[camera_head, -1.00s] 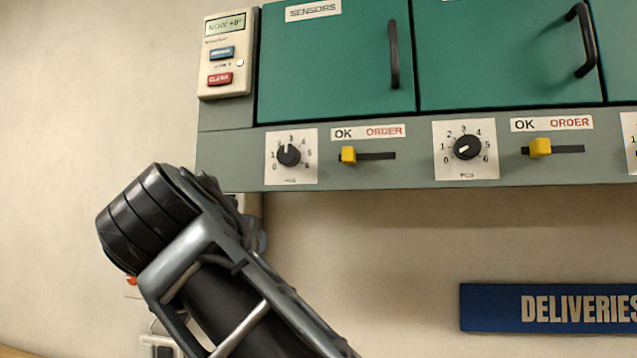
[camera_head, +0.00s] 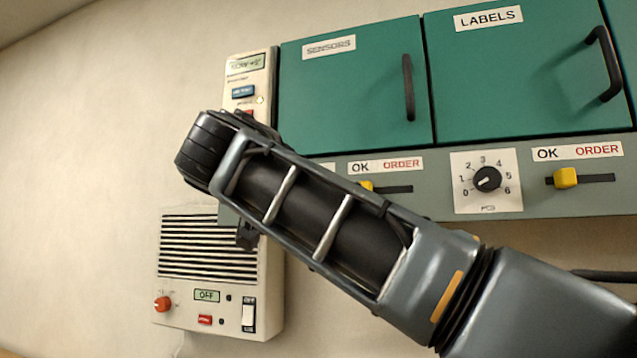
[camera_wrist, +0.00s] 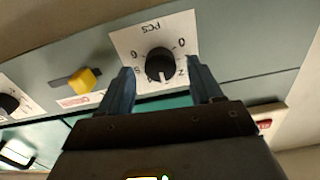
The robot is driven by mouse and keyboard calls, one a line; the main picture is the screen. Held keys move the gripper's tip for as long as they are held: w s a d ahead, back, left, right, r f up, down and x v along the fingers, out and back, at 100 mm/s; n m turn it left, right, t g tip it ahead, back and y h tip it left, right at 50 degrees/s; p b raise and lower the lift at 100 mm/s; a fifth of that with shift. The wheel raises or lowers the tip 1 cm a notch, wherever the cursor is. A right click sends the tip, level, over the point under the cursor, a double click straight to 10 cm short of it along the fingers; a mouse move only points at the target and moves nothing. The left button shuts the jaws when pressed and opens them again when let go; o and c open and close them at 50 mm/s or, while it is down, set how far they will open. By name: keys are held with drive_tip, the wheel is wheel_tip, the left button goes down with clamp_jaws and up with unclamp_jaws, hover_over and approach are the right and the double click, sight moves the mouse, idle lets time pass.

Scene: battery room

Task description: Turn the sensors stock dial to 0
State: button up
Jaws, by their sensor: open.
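The sensors dial (camera_wrist: 158,62) is a black round knob on a white numbered card marked PCS (camera_wrist: 125,42), seen upside down in the wrist view. Its white pointer mark points down in that picture, around the middle of the scale near 3. My gripper (camera_wrist: 160,65) is open, with one blue-grey finger on each side of the knob. I cannot tell whether the fingertips touch it or how deep they reach. In the head view my arm hides the dial and the gripper's fingers, below the green SENSORS door (camera_head: 350,90).
A yellow slider (camera_head: 367,187) under OK/ORDER sits beside the sensors dial. The LABELS dial (camera_head: 487,179) and another yellow slider (camera_head: 565,178) are further right. A white slatted box with an orange knob (camera_head: 162,304) hangs below.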

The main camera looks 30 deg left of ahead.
drive_tip(key=shift+w+a, duration=0.1)
drive_tip(key=shift+w, duration=0.45)
drive_tip(key=c, duration=1.1)
